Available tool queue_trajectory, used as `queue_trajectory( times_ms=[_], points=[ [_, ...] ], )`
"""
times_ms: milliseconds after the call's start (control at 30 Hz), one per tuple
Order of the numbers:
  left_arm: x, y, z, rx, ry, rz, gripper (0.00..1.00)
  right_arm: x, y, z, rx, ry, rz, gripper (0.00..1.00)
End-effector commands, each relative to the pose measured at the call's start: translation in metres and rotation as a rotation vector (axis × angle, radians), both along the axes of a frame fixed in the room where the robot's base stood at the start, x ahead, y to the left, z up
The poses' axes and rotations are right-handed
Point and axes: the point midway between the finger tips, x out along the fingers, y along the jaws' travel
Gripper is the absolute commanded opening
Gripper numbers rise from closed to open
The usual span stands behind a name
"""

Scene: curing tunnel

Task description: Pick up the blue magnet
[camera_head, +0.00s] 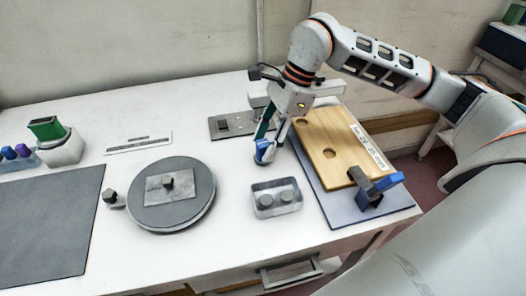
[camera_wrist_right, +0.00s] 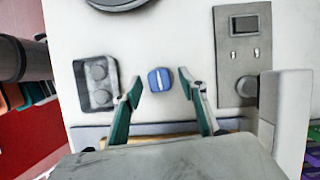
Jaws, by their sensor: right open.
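The blue magnet (camera_head: 262,152) is a small rounded block on the white table, just left of the wooden board. In the right wrist view the blue magnet (camera_wrist_right: 160,80) has a pale line down its middle and lies between and slightly beyond the fingertips. My right gripper (camera_head: 270,142) is open above the magnet, its teal fingers pointing down and partly covering it. In the wrist view the right gripper (camera_wrist_right: 160,84) shows clear gaps on both sides of the magnet. I cannot tell how high the fingertips are. My left gripper is not in view.
A grey tray with two round pieces (camera_head: 275,211) stands close in front. A metal switch plate (camera_head: 232,124) lies behind. A wooden board (camera_head: 322,132) and a blue-handled clamp (camera_head: 384,188) are at right. A round grey turntable (camera_head: 150,215) is at left.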

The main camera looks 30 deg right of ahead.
Motion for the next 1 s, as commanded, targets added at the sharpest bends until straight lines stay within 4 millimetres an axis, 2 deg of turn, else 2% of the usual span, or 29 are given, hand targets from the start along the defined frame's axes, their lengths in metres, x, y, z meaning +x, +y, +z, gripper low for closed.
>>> queue_trajectory(
  times_ms=[33,133,367,533,867,1000],
  points=[
    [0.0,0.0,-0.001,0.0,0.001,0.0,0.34,0.0,0.003,-0.009,0.001,0.005,0.002,0.42],
    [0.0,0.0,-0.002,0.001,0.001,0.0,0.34,0.001,0.007,-0.018,0.001,0.002,0.001,0.42],
    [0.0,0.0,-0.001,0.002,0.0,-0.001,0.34,0.001,0.007,-0.019,0.0,0.0,0.0,0.42],
    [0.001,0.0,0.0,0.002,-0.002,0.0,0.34,0.001,0.007,-0.019,0.0,0.0,0.0,0.0],
    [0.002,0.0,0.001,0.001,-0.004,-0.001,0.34,0.001,0.007,-0.018,0.0,0.0,0.001,0.0],
    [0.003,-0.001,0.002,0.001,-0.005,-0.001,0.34,0.002,0.007,-0.012,0.0,-0.003,0.0,0.0]
  ],
)
